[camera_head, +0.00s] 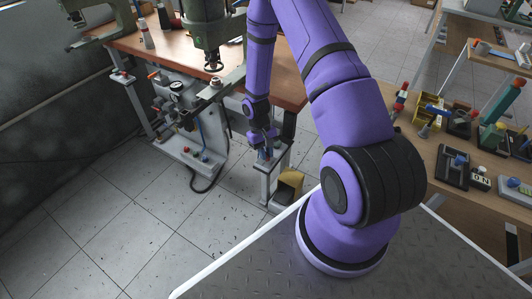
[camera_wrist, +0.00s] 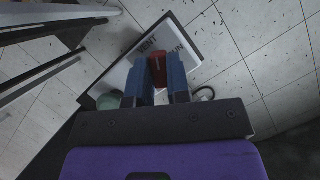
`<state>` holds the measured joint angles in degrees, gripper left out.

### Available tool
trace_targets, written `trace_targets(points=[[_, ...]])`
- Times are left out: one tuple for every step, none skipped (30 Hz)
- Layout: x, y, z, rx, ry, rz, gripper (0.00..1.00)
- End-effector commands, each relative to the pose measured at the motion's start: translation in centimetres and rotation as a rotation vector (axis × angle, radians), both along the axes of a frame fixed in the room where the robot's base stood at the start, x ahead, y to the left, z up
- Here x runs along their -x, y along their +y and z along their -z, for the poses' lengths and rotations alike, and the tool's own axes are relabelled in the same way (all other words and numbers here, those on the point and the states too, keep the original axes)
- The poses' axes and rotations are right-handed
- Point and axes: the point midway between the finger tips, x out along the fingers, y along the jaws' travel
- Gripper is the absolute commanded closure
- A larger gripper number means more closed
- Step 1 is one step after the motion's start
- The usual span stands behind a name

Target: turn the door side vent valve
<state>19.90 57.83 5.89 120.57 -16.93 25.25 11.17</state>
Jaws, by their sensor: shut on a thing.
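The vent valve's red handle (camera_wrist: 159,66) shows in the wrist view between the two blue fingers of my gripper (camera_wrist: 158,82). The fingers are shut on the handle. Behind it is a pale plate (camera_wrist: 186,58) with the words VENT and RUN, partly covered by the fingers. In the head view my gripper (camera_head: 264,152) is at the top of a short pale post (camera_head: 268,184) beside the bench. The handle cannot be made out in the head view.
A pneumatic panel (camera_head: 190,150) with a gauge and hoses stands left of the post. A wooden bench (camera_head: 290,92) with green presses is behind. A yellow pedal box (camera_head: 289,184) is at the post's foot. The tiled floor at front left is clear.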

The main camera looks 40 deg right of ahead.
Motion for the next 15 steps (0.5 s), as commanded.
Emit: trace_targets(points=[[-0.05,0.13,-0.02,0.001,0.0,-0.047,1.0],[-0.06,0.14,-0.02,0.002,-0.001,-0.074,1.0],[-0.04,0.13,-0.01,0.001,0.0,-0.112,1.0],[-0.04,0.14,-0.01,0.001,0.0,-0.138,1.0],[-0.04,0.14,-0.01,0.001,-0.001,-0.165,1.0],[-0.05,0.16,-0.01,0.001,-0.001,-0.199,1.0],[-0.05,0.18,-0.01,0.001,0.0,-0.225,1.0],[-0.02,0.17,-0.01,0.001,0.0,-0.248,1.0],[-0.01,0.16,-0.02,0.001,0.0,-0.281,1.0],[-0.02,0.19,-0.02,0.001,0.0,-0.303,1.0],[-0.01,0.21,-0.02,0.001,0.0,-0.324,1.0],[0.0,0.19,-0.02,0.0,0.001,-0.352,1.0],[0.01,0.19,-0.02,0.001,0.001,-0.371,1.0],[0.01,0.2,-0.02,0.001,0.0,-0.389,1.0],[0.02,0.2,-0.01,0.0,0.0,-0.412,1.0]])
